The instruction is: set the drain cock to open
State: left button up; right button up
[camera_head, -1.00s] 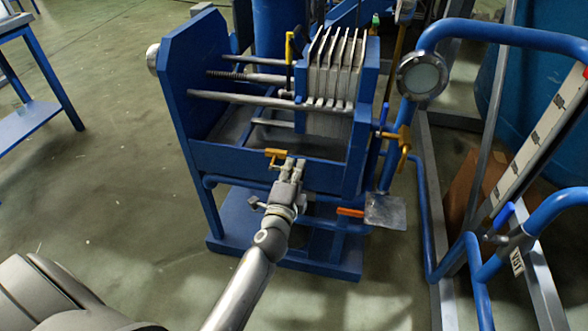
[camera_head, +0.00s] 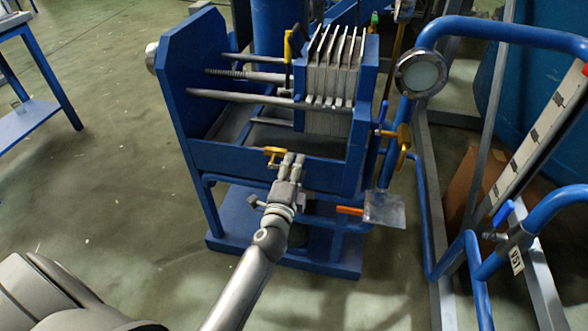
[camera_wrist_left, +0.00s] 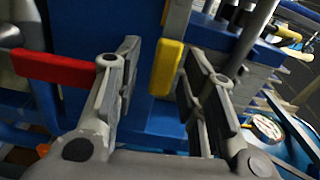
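A yellow lever handle (camera_head: 274,151), which looks like the drain cock's, is at the front edge of the blue press frame's tray (camera_head: 225,160). My left gripper (camera_head: 293,160) is right beside this lever in the head view. In the left wrist view the gripper (camera_wrist_left: 161,58) is open, and a yellow handle (camera_wrist_left: 166,68) stands upright between its fingers. Gaps show on both sides of the handle, so the fingers do not grip it. The cock's body is hidden from view. My right gripper is not in view.
A red handle (camera_wrist_left: 55,68) lies left of the fingers in the wrist view. An orange handle (camera_head: 350,210) and a square metal plate (camera_head: 385,210) are right of my arm. Blue pipes (camera_head: 425,200) and a round gauge (camera_head: 421,74) stand further right. Open floor lies left.

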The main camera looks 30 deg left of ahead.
pick_arm(q)
jog(key=v, duration=0.7)
jog(key=shift+s, duration=0.25)
dwell(0.4)
